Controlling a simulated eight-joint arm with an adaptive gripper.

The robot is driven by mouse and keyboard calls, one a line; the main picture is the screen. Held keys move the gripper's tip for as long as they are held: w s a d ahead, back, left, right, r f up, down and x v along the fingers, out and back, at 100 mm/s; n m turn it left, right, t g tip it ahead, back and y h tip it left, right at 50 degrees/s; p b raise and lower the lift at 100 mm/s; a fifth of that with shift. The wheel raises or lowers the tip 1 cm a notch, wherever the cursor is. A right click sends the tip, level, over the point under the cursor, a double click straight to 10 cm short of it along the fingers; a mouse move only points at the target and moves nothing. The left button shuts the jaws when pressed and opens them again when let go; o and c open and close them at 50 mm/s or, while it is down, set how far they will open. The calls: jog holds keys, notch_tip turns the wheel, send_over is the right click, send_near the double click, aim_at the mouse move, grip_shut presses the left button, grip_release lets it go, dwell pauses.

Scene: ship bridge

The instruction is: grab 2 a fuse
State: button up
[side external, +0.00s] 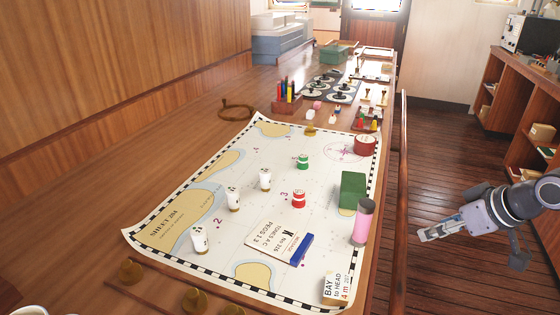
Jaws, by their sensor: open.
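I cannot surely tell which thing is a fuse. On the chart (255,160) stand several small upright pieces: white ones with dark marks at the left (199,240), middle (234,200) and upper right (265,180), a green one (303,162) and a red one (298,199). The printed figure 2 lies near the leftmost white piece, and a 3 near the red one. My gripper (424,237) is open and empty at the right, beyond the table's right edge and apart from everything on the chart.
A pink and dark cylinder (363,222), a green box (352,190) and a red round tin (364,145) stand along the chart's right side. A blue block (302,249) lies nearer. A wooden rail (399,220) runs between my gripper and the table.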

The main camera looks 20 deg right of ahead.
notch_tip(320, 180, up, 10)
jog(key=r, duration=0.1)
jog(key=w+a+r+n+t, duration=0.1)
jog(key=w+a+n, duration=0.6)
jog(key=w+n, duration=0.4)
jog(key=n+t+y, duration=0.3)
jog(key=n+t, duration=0.2)
jog(key=n, duration=2.2)
send_over(203, 243)
jog(key=s+d, duration=0.1)
jog(key=s, duration=0.2)
jog(key=f, duration=0.2)
jog(key=shift+n, duration=0.4)
notch_tip(203, 243, down, 12)
jog(key=shift+s+a, duration=0.1)
jog(key=shift+a, duration=0.05)
jog(key=shift+f, duration=0.5)
jog(key=shift+x, duration=2.5)
